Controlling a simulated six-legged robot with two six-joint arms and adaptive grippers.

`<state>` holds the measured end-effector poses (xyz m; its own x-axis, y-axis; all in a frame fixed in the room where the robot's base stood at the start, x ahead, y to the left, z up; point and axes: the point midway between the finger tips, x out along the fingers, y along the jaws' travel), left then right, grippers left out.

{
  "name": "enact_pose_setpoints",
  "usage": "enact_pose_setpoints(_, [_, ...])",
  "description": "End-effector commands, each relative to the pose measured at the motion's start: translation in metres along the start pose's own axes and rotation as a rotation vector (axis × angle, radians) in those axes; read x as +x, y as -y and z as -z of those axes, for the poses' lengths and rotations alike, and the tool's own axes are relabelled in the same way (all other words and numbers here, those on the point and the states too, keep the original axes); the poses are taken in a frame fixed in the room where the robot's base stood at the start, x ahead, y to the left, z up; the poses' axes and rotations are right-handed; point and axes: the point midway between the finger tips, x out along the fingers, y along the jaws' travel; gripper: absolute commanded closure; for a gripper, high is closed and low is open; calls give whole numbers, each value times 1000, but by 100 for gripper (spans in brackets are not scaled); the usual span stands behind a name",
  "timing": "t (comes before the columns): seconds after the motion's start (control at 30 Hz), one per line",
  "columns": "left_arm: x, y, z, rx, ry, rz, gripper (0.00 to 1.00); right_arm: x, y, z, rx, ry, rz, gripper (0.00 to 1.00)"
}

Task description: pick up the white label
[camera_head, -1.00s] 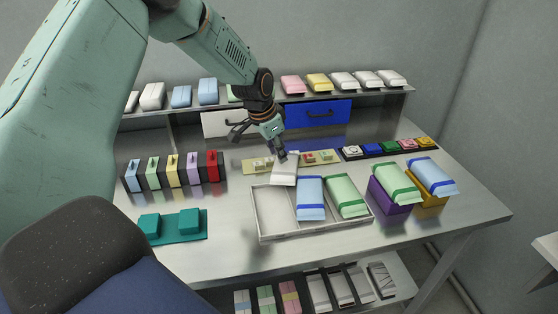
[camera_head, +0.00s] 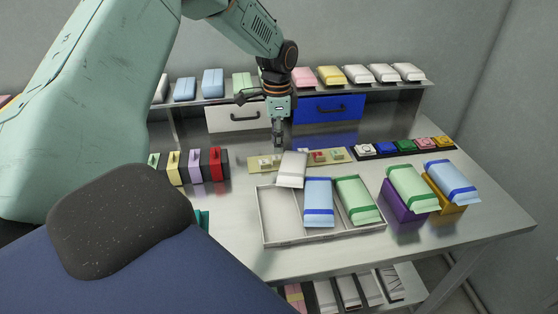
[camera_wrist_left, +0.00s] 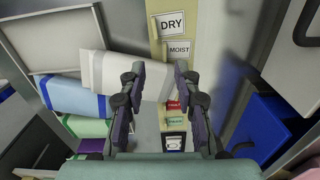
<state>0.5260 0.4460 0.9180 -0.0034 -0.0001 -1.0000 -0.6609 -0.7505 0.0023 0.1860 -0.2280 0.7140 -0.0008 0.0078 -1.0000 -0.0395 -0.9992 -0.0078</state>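A white packet with a grey band (camera_head: 291,169) lies tilted over the back edge of the tray. It also shows in the wrist view (camera_wrist_left: 115,74), its right end beyond my fingertips. White cards reading DRY (camera_wrist_left: 171,25) and MOIST (camera_wrist_left: 180,49) are on a pale yellow strip (camera_head: 255,166). I cannot tell which white piece is the label. My right gripper is not in view.
The grey tray (camera_head: 262,215) also holds a blue packet (camera_head: 318,196) and a green packet (camera_head: 355,198). Coloured buttons (camera_head: 387,147) stand at the right. A shelf (camera_head: 240,98) with packets and a blue drawer (camera_head: 330,108) are behind.

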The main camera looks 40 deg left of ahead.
Motion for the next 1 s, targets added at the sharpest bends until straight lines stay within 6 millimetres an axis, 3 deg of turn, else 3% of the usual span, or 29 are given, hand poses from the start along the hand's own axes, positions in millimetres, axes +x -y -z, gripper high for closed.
enact_pose_setpoints(0.43, [58, 9, 4, 2, 1, 1, 68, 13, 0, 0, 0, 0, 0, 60])
enact_pose_setpoints(0.77, [62, 11, 5, 2, -1, 3, 69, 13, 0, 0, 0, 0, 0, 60])
enact_pose_setpoints(1.0, [62, 10, 5, 2, -1, 3, 89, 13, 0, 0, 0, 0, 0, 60])
